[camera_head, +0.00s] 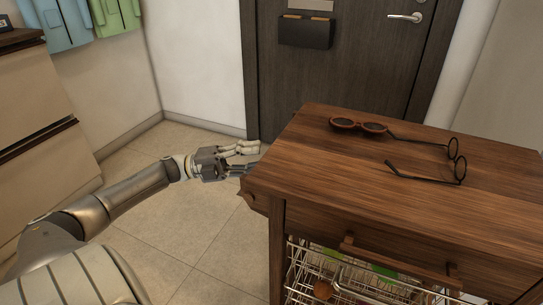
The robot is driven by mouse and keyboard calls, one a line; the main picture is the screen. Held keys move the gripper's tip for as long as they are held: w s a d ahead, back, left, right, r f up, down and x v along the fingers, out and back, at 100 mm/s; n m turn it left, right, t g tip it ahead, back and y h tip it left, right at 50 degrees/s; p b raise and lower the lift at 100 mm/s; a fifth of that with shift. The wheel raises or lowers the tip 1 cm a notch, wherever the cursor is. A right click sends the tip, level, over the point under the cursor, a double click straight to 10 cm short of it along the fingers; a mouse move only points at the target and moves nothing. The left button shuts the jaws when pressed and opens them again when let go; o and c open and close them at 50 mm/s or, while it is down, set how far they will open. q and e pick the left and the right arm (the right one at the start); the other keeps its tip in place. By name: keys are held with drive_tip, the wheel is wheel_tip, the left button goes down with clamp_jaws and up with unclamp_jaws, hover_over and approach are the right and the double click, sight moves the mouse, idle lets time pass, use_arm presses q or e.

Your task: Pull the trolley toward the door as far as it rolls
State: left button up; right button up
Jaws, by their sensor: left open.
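The wooden trolley (345,165) stands at the right, with a flat brown top, a front drawer (400,245) and wire baskets (350,285) below. A small wooden piece (255,198) sticks out at its left side. The dark door (350,65) with a silver lever handle (405,17) is behind the trolley. My left gripper (252,159) is open, beside the far left edge of the trolley top. Its lower finger is close to the edge; I cannot tell whether it touches. My right gripper is not in view.
A drawer cabinet (40,130) stands at the left under hanging blue and green cloths (115,15). Tiled floor (165,225) is clear left of the trolley.

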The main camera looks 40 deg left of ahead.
use_arm(q)
drive_tip(key=v, duration=0.5)
idle(0.5)
